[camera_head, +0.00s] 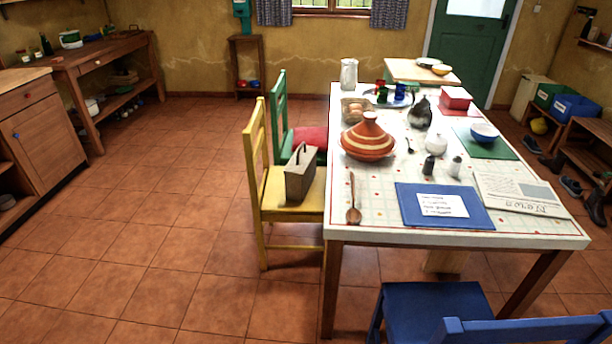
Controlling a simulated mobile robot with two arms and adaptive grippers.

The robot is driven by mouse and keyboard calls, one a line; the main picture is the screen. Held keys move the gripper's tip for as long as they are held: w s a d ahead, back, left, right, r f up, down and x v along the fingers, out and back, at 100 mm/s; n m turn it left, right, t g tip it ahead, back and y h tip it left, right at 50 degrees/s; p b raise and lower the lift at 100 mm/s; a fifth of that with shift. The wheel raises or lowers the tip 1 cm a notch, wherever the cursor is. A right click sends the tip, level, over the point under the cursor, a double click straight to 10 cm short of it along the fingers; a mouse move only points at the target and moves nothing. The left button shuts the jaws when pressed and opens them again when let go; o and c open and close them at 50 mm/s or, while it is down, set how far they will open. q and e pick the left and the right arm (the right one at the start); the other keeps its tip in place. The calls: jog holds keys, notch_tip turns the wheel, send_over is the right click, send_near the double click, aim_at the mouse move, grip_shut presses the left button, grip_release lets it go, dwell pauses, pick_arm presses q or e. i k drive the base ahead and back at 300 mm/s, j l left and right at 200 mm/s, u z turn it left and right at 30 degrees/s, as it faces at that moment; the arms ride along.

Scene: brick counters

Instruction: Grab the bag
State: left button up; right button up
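A grey-brown, box-shaped carrier with a handle on top (300,174) stands upright on the seat of the yellow chair (290,205). It is the thing in view most like a bag, but I cannot tell whether it is a soft bag or a rigid box. The chair stands at the left side of the dining table (388,232). Neither of my grippers shows in the head view.
A green chair (281,105) with a red cushion (310,138) stands behind the yellow one. A blue chair (430,310) is at the table's near end. A tagine (369,142) and other tableware cover the table. The tiled floor (165,230) at left is clear.

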aim_at(300, 173)
jog(key=i+j+z, duration=0.4)
jog(key=j, duration=0.2)
jog(key=j+z, duration=0.2)
jog(key=j, duration=0.15)
jog(key=i+j+z, duration=0.2)
jog(key=j, duration=0.2)
